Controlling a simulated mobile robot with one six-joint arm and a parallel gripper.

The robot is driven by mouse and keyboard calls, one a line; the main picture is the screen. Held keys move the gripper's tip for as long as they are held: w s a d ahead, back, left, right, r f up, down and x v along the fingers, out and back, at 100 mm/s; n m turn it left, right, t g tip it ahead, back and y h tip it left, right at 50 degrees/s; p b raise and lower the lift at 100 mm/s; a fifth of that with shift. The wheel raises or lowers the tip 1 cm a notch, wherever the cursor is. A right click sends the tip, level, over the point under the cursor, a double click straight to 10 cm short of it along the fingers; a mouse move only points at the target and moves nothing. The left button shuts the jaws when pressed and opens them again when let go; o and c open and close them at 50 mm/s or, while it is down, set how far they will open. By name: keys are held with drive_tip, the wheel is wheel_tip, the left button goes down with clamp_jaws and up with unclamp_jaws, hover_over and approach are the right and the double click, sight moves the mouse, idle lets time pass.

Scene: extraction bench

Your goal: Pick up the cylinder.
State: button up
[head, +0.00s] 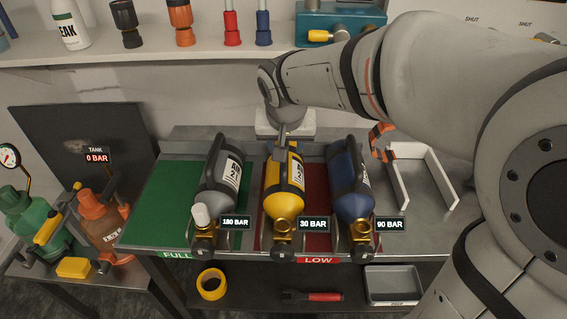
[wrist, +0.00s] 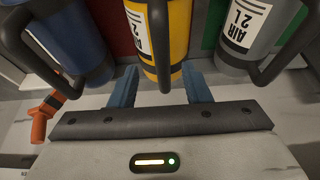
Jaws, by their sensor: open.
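Three gas cylinders with black carry handles lie side by side on the bench. The grey one (head: 222,180) is at left, tagged 180 BAR. The yellow one (head: 285,180) is in the middle, tagged 30 BAR. The blue one (head: 350,185) is at right, tagged 90 BAR. My gripper (head: 284,138) is at the far end of the yellow cylinder. In the wrist view my gripper (wrist: 160,74) is open, with the yellow cylinder's handle (wrist: 161,50) showing between its two fingers. I cannot tell whether they touch it.
The grey cylinder lies over a green mat (head: 165,200) marked FULL; the yellow one lies by a red mat (head: 316,185) marked LOW. A white open frame (head: 437,180) and an orange clamp-like item (head: 379,142) are at right. A shelf (head: 150,50) with bottles runs behind.

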drive_tip(key=x, duration=0.6)
drive_tip(key=shift+w+a+f, duration=0.15)
drive_tip(key=shift+w+f, duration=0.15)
drive_tip(key=shift+f, duration=0.2)
drive_tip(key=shift+f+b, duration=0.2)
drive_tip(key=shift+b, duration=0.25)
drive_tip(key=shift+c, duration=0.3)
drive_tip(key=shift+s, duration=0.15)
clamp_jaws()
drive_tip(key=shift+s+f, duration=0.1)
drive_tip(key=shift+f, duration=0.15)
drive_tip(key=shift+r, duration=0.2)
idle(0.3)
